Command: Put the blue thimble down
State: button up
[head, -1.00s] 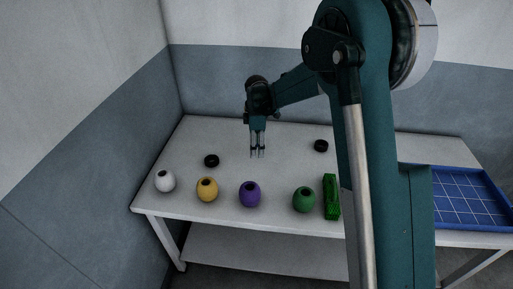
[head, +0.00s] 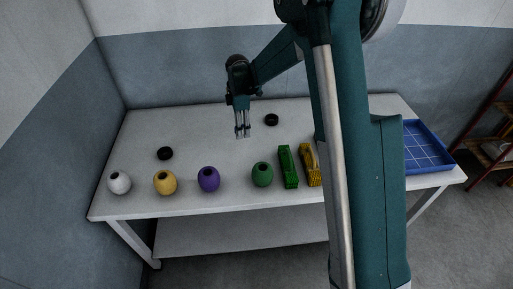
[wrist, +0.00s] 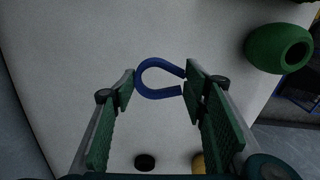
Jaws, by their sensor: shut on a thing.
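The blue thimble (wrist: 160,94) is a U-shaped piece in the wrist view, between the fingertips of my gripper (wrist: 160,82). The gripper is shut on it, and its rounded end shows beyond the tips. In the head view my gripper (head: 242,136) points down over the middle of the white table (head: 200,135), and its tips look to be above the surface. The thimble is too small to make out there.
White (head: 119,183), yellow (head: 165,183), purple (head: 208,180) and green (head: 262,175) floats line the table's front. Green (head: 288,167) and yellow (head: 312,165) bundles lie right of them. Black rings (head: 165,154) (head: 271,120) lie farther back. A blue tray (head: 437,166) is at the right.

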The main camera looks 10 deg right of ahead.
jog(key=d, duration=0.7)
jog(key=shift+s+d, duration=0.15)
jog(key=shift+s, duration=0.2)
send_over(257, 147)
jog(key=shift+s+f+b, duration=0.1)
jog(key=shift+f+b, duration=0.2)
jog(key=shift+f, duration=2.8)
jog(key=shift+f, duration=0.1)
jog(key=shift+f+b, duration=0.3)
jog(key=shift+f, duration=1.45)
jog(key=shift+f, duration=0.15)
jog(key=o, duration=0.9)
jog(key=shift+r, duration=0.2)
